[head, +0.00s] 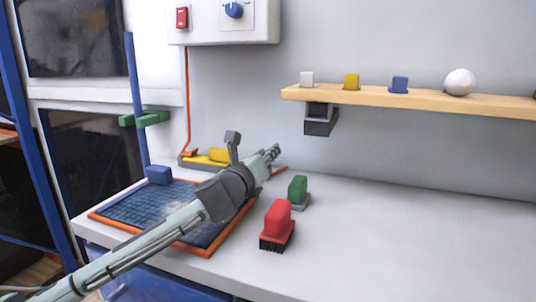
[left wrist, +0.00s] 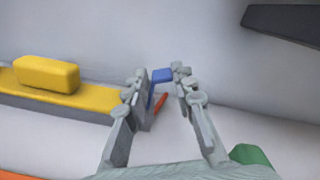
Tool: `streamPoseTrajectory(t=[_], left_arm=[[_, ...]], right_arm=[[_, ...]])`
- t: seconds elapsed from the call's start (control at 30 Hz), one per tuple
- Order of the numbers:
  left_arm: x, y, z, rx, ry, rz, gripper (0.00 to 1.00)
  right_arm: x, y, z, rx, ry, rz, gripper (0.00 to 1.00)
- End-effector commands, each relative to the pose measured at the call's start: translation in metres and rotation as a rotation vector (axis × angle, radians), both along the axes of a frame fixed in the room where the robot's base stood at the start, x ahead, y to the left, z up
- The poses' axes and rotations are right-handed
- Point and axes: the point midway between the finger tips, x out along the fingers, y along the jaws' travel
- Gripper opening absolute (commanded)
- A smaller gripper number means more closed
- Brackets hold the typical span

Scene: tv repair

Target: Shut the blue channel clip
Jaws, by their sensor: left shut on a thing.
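My left gripper (head: 273,152) reaches from the left over the work mat to the back of the bench. In the left wrist view its fingers (left wrist: 163,78) are shut on a small blue piece, the blue channel clip (left wrist: 162,75), near the fingertips. A thin blue strip runs down from it beside the left finger. A red-orange strip (left wrist: 160,104) shows below, between the fingers. The clip is hidden in the head view, and I cannot tell whether its latch is closed. My right gripper is not in view.
A yellow block (head: 218,155) sits on a yellow-topped base left of the gripper. Green-handled (head: 298,188) and red-handled (head: 277,218) tools stand in front to the right. A wooden shelf (head: 430,97) with a dark box (head: 318,127) beneath hangs above. The bench's right is clear.

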Motion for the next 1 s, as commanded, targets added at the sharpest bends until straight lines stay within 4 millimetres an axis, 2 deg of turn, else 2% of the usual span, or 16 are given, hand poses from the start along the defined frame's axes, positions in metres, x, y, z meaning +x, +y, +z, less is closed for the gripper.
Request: streamPoseTrajectory(t=[0.03, 0.5, 1.0], left_arm=[[-0.003, -0.005, 0.001, -0.041, 0.011, -0.016, 0.00], [0.000, 0.005, 0.002, -0.338, 0.106, -0.019, 0.00], [0.001, 0.007, 0.004, -0.422, 0.131, -0.022, 0.00]], right_arm=[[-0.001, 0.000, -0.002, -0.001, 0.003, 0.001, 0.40], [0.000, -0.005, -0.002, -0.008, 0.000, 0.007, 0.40], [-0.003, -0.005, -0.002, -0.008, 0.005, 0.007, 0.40]])
